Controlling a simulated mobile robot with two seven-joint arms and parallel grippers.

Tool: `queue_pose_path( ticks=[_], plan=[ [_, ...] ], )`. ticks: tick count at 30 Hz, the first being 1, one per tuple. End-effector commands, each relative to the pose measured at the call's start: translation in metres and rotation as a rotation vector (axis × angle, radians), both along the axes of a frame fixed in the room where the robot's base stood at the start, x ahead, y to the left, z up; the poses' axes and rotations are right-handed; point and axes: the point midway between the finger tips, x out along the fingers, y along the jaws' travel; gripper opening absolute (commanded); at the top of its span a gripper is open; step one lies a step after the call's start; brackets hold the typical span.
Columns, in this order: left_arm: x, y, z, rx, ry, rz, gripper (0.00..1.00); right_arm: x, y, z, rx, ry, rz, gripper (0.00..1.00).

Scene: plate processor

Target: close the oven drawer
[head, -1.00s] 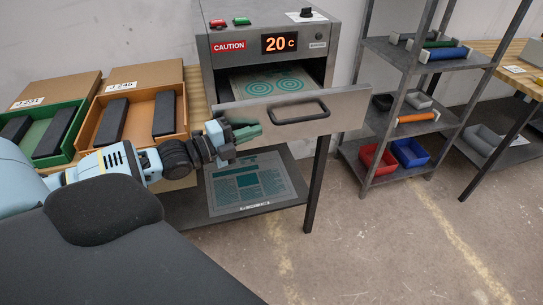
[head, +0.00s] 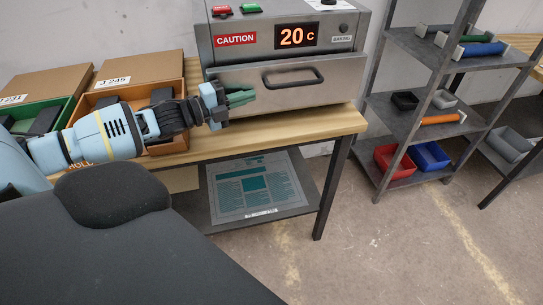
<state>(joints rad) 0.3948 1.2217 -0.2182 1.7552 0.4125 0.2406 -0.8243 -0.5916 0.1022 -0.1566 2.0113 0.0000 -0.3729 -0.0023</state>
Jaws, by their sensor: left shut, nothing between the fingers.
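The oven (head: 220,60) stands on the wooden table at the upper middle, its display reading 20 C. Its drawer front (head: 330,85) sits against the oven body, with the dark handle (head: 292,76) in its upper part. No drawer inside or plate shows above it. My left gripper (head: 252,97) is shut and empty, its green fingers in front of the lower left part of the drawer front. I cannot tell whether they touch it. My right gripper is not in view.
Orange (head: 177,140) and green (head: 40,112) boxes with dark pads are on the table at left, beside my left arm. A printed plate (head: 255,187) lies on the shelf below. A metal rack (head: 405,115) with bins stands at right. The floor between is clear.

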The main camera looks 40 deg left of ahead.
Motion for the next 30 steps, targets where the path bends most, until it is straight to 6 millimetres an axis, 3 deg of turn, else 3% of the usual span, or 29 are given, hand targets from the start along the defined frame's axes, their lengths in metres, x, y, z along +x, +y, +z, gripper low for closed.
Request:
queue_pose_path(
  ticks=[30],
  plan=[
    [0.0072,0.0104,0.004,0.002,-0.005,0.008,0.0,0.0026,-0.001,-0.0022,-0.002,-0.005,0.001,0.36]
  ],
)
